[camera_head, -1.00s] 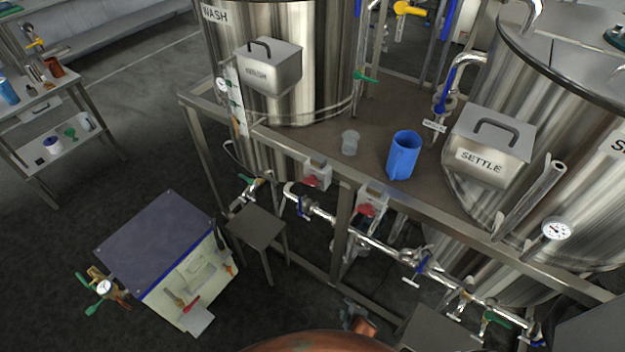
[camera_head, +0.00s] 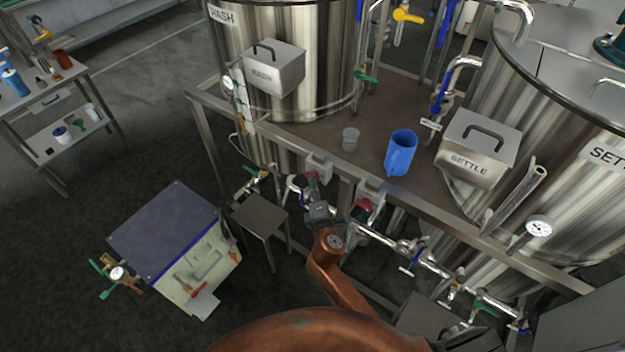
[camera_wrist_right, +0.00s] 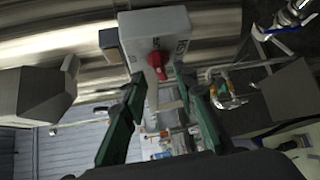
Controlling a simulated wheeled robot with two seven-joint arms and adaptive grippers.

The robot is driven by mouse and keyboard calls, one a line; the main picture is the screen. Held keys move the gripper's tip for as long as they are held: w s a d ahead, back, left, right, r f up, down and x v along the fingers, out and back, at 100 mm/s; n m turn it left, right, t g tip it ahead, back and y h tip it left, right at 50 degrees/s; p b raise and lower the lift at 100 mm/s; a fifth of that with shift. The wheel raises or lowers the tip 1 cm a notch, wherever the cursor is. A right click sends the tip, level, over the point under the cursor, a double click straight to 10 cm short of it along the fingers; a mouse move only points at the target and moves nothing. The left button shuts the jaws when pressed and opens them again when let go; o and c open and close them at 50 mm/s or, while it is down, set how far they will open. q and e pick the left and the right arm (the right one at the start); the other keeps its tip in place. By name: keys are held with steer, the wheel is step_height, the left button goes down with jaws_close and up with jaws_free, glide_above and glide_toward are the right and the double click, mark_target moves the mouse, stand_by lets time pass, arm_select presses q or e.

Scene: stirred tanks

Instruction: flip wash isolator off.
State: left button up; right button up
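The wash isolator (camera_head: 319,163) is a small light-grey box with a red knob, on the frame edge below the tank marked WASH (camera_head: 285,60). In the right wrist view, the isolator box (camera_wrist_right: 155,28) faces me and its red knob (camera_wrist_right: 157,64) points towards me. My right gripper (camera_head: 313,186) is just in front of the knob, partly covering it in the head view. In the wrist view, the two green fingers of this gripper (camera_wrist_right: 158,78) are apart, one either side of the knob's line. I cannot tell whether they touch it. My left gripper is not in view.
A second grey box with a red knob (camera_head: 371,189) sits to the right on the same frame. Pipes with valves (camera_head: 400,243) run below. A blue jug (camera_head: 401,152) and a small grey cup (camera_head: 350,139) stand on the platform. A small stool (camera_head: 259,216) stands left of my arm.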

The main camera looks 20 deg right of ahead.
steer(key=x, duration=0.3)
steer(key=shift+w, duration=0.25)
steer(key=shift+c, duration=0.7)
jaws_close()
